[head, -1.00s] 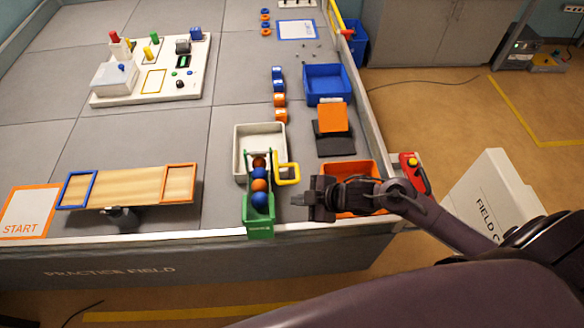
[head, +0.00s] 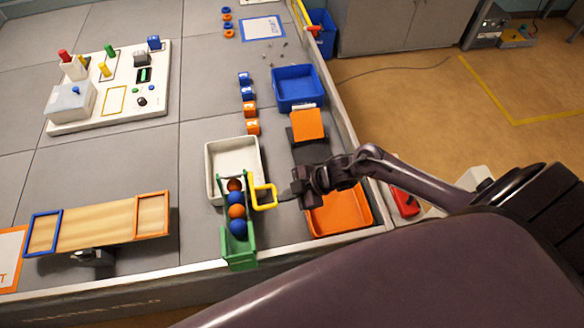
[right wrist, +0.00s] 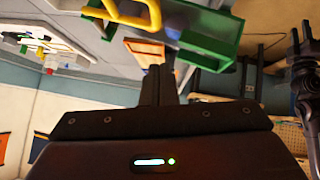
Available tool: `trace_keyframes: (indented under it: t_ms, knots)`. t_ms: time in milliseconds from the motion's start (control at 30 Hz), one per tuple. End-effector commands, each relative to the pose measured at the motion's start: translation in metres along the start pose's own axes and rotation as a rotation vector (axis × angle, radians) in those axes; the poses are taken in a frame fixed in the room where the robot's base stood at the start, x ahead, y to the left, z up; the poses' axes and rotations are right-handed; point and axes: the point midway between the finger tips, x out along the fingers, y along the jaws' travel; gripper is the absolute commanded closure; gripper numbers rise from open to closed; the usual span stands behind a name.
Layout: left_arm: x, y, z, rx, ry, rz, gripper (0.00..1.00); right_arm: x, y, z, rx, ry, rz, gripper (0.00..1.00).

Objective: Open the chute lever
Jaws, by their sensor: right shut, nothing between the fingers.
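The chute (head: 240,248) is a green channel at the front edge of the field, holding a line of blue and orange balls (head: 237,212). Its yellow loop-shaped lever (head: 265,197) sticks out on the right side. My right gripper (head: 284,197) is shut and empty, with its fingertips just right of the lever; I cannot tell whether they touch it. In the right wrist view the yellow lever (right wrist: 128,18) and green chute (right wrist: 213,38) show beyond the shut fingers (right wrist: 158,84).
A white tray (head: 211,172) lies behind the chute. An orange bin (head: 350,215) sits under my right arm, and a blue bin (head: 297,88) stands farther back. A wooden seesaw (head: 105,222) is at left. Bare grey field lies between seesaw and chute.

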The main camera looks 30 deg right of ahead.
Motion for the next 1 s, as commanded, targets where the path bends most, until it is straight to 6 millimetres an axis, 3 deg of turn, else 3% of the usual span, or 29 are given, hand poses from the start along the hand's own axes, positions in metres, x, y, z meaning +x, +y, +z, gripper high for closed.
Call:
trace_keyframes:
  t_ms: [100, 233, 500, 1000]
  knots:
    - [0.0, 0.0, -0.001, 0.0, 0.001, 0.0, 0.64, 0.028, 0.002, -0.002, 0.003, 0.004, 0.003, 1.0]
    - [0.028, 0.0, 0.001, 0.0, 0.001, 0.0, 0.64, 0.061, -0.001, 0.004, -0.001, 0.004, 0.002, 1.0]
    - [0.054, 0.001, 0.003, 0.0, 0.002, 0.001, 0.64, 0.077, 0.0, 0.025, -0.002, -0.001, 0.002, 1.0]
    - [0.058, 0.001, 0.004, 0.0, 0.002, 0.0, 0.64, 0.08, 0.001, 0.028, -0.002, -0.001, 0.002, 1.0]
